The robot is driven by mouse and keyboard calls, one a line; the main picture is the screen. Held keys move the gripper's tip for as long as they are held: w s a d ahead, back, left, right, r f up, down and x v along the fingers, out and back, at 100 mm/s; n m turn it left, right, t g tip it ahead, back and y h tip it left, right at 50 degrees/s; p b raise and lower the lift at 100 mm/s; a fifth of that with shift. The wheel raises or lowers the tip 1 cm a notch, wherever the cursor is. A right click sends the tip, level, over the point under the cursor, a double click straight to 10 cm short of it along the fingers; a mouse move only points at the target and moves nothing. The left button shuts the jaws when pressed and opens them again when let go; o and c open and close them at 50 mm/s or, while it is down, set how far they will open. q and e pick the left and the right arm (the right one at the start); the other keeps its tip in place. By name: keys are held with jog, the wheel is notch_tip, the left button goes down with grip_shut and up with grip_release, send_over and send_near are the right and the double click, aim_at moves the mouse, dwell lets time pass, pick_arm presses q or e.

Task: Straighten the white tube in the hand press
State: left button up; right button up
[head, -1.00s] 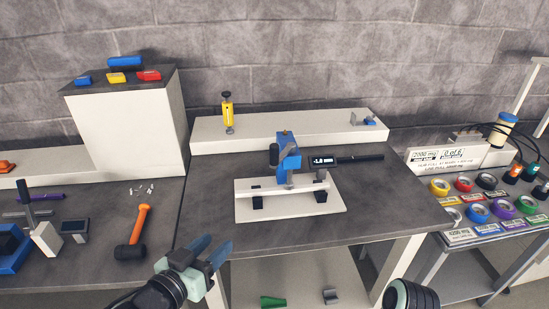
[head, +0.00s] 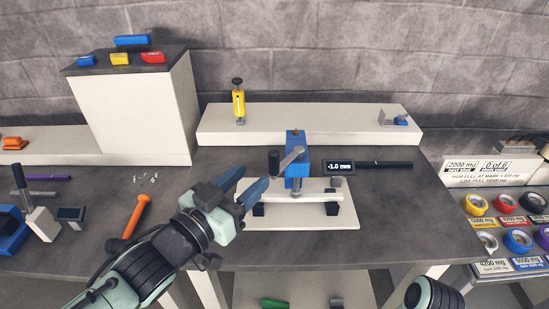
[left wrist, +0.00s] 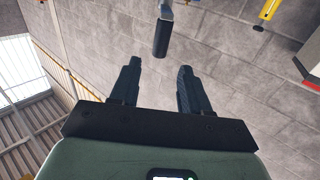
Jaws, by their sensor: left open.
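The hand press (head: 297,157) has a blue body and stands on a white base plate (head: 335,220). Its crank lever ends in a dark upright grip (head: 274,161). The white tube (head: 323,196) lies level across two black supports under the press ram. A small display (head: 338,167) beside the press reads -1.0 mm. My left gripper (head: 248,182) is open and empty, just left of the press and near the lever grip. In the left wrist view, the grip (left wrist: 161,38) is beyond and between the open fingertips (left wrist: 160,67), apart from them.
An orange-handled mallet (head: 136,217) lies on the bench left of my arm. A white raised shelf (head: 315,132) with a yellow tool (head: 239,104) stands behind the press. Coloured tape rolls (head: 516,240) are at the right.

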aim_at(271, 160)
pick_arm(q)
jog(key=b+x, duration=0.1)
jog(key=x, duration=0.8)
jog(key=shift+a, duration=0.1)
grip_shut()
